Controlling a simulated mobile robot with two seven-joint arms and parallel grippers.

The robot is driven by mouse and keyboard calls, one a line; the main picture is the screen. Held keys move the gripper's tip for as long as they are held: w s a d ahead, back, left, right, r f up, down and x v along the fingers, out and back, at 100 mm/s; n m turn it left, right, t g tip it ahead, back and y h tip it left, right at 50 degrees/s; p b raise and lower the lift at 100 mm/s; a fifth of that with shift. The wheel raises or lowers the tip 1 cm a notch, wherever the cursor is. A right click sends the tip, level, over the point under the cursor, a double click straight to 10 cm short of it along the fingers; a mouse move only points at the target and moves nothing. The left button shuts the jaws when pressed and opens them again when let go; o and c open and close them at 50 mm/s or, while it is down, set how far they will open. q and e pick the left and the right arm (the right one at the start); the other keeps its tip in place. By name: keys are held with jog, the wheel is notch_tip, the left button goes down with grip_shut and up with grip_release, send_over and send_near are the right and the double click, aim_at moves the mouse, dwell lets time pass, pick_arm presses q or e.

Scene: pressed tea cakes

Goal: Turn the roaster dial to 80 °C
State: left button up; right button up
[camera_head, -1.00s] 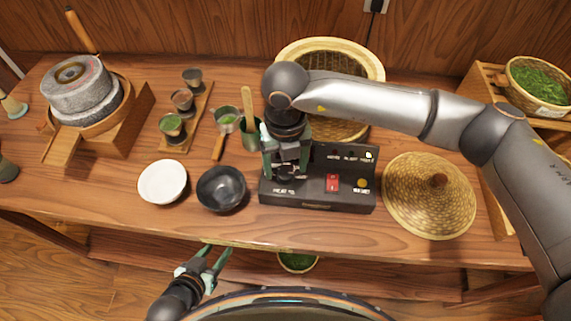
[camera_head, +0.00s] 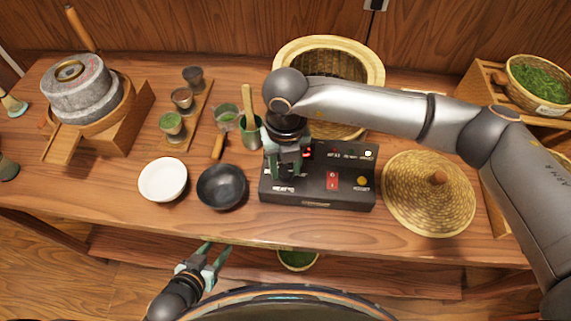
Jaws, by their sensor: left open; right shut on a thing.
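The roaster's black control box (camera_head: 318,200) stands at the middle of the table's front, with a red switch (camera_head: 332,180) and a yellow button (camera_head: 362,181) on its sloped face. My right gripper (camera_head: 286,172) reaches down over the left part of this face and is shut on the dial. The dial is hidden by the gripper, and its setting cannot be read. A small red light (camera_head: 306,153) shows beside the gripper. My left gripper (camera_head: 217,252) is open and empty in front of the table's front edge.
A woven roaster basket (camera_head: 372,68) stands behind the box, and its conical woven lid (camera_head: 425,205) lies to the right. A black bowl (camera_head: 221,188) and a white bowl (camera_head: 162,180) sit left of the box. A stone mill (camera_head: 80,95) is far left.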

grip_shut()
